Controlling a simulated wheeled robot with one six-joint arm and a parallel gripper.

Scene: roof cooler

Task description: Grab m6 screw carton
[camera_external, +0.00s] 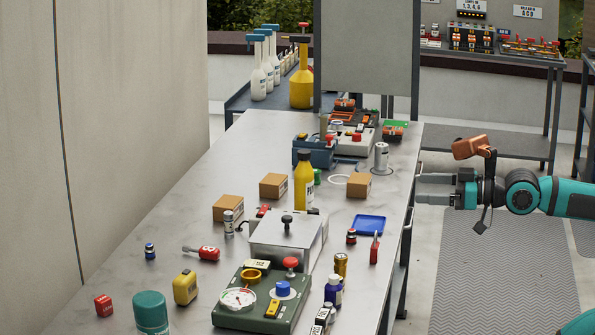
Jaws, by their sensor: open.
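Several small brown cartons stand on the long table (185,185): one at left (227,209), one behind it to the right (272,187), and one near the right edge (358,187). Their labels are too small to read, so I cannot tell which is the m6 screw carton. My gripper (420,189) is open and empty, at the table's right edge. Its fingers point left, toward the right-hand carton, with a gap between them.
A silver can (381,157) stands behind the right-hand carton, and a blue tray (369,225) lies in front of it. A yellow bottle (304,182) stands to its left. A grey metal box (287,243) and a green gauge unit (262,298) fill the front middle.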

